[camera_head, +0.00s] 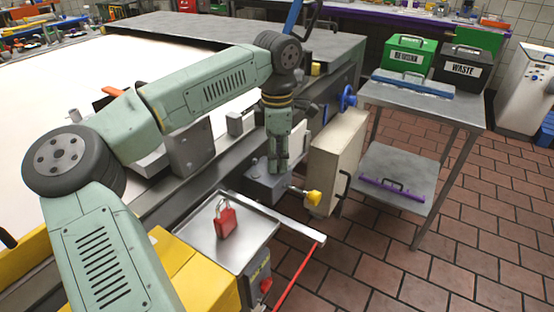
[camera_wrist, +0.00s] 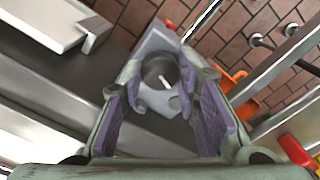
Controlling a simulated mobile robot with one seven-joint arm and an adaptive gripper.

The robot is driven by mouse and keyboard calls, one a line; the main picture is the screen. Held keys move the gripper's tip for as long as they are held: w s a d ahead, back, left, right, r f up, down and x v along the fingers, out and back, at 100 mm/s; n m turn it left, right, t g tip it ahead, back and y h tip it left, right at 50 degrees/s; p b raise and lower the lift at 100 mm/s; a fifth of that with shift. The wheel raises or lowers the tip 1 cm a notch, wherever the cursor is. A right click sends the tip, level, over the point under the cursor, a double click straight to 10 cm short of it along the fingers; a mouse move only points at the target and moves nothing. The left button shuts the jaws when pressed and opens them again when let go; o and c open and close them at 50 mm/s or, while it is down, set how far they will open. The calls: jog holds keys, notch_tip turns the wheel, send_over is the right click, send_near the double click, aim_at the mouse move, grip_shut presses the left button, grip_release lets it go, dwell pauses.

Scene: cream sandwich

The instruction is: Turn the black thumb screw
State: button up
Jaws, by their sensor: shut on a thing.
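My gripper (camera_head: 279,168) points down at a grey metal block (camera_head: 268,187) on the side of the machine. In the wrist view, a dark round knob with a pale line across its top, the black thumb screw (camera_wrist: 158,68), sits between the fingertips of my gripper (camera_wrist: 160,84). The purple-padded fingers stand on both sides of it and are shut on it. The thumb screw sits on the grey block (camera_wrist: 155,43) in that view. In the head view the thumb screw is hidden behind my fingers.
A cream box (camera_head: 336,160) with a yellow knob (camera_head: 313,198) stands close to the right of my gripper. A metal tray (camera_head: 245,250) with a red padlock (camera_head: 226,220) lies in front. A steel cart (camera_head: 463,113) with bins stands at the right.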

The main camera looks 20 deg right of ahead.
jog(key=n+b, duration=0.2)
jog(key=n, duration=0.9)
jog(key=shift+b, duration=0.35)
jog(key=shift+n+b, duration=0.35)
jog(key=shift+n, duration=1.45)
jog(key=o, duration=1.2)
jog(key=shift+c, duration=0.2)
notch_tip(320, 180, up, 12)
